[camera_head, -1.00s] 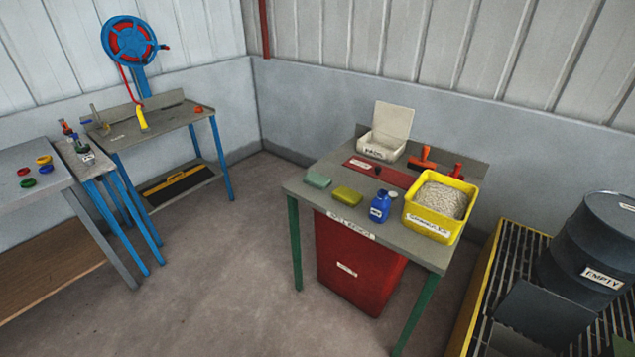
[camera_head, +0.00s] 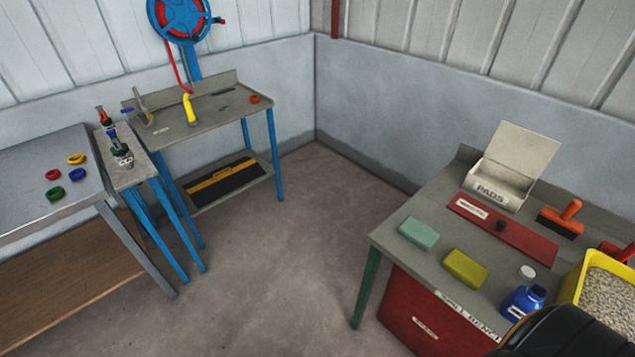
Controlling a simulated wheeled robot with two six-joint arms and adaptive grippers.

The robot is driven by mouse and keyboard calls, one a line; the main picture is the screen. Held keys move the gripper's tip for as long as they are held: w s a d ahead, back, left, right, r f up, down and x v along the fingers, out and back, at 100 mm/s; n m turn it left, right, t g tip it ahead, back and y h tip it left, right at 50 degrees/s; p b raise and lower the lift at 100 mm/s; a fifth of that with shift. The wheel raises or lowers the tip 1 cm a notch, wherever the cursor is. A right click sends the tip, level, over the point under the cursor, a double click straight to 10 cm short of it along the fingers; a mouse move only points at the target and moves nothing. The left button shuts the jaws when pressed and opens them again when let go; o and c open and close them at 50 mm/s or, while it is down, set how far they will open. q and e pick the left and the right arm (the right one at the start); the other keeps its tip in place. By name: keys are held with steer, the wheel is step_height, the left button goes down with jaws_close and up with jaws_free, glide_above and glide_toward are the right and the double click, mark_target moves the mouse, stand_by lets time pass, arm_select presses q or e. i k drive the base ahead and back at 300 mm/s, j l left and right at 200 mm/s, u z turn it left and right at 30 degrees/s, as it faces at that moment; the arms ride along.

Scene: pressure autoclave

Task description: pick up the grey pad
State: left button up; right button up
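No plainly grey pad shows. A pale teal, grey-green pad (camera_head: 418,233) lies flat near the left front edge of the green-legged table (camera_head: 400,232). A yellow-green pad (camera_head: 465,268) lies to its right and nearer to me. An open cream box labelled PADS (camera_head: 489,190) stands at the back of this table with its lid raised; I cannot make out what is inside it. Neither of my grippers is in view, and nothing is seen touching the pads.
A red strip (camera_head: 525,243), an orange-handled brush (camera_head: 561,219), a blue bottle (camera_head: 522,301) and a yellow tub of granules (camera_head: 571,283) share the table. A dark rounded shape covers the bottom right corner. A blue-legged bench (camera_head: 215,106) stands back left. The floor between is clear.

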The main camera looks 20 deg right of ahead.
mark_target(421, 235)
steer(key=i+j, duration=0.1)
steer(key=i, duration=0.6)
steer(key=i+j+u, duration=0.1)
steer(key=i, duration=0.6)
steer(key=i+z, duration=0.25)
steer(key=z, duration=0.25)
steer(key=i+z, duration=0.3)
steer(key=z, duration=0.2)
steer(key=i+j+z, duration=0.15)
steer(key=z, duration=0.35)
steer(key=i+j+z, duration=0.25)
steer(key=z, duration=0.25)
steer(key=i+j+z, duration=0.2)
steer(key=z, duration=0.3)
steer(key=i+j+z, duration=0.55)
steer(key=j+z, duration=0.25)
steer(key=z, duration=0.15)
steer(key=i+j+z, duration=0.1)
steer(key=j+z, duration=0.85)
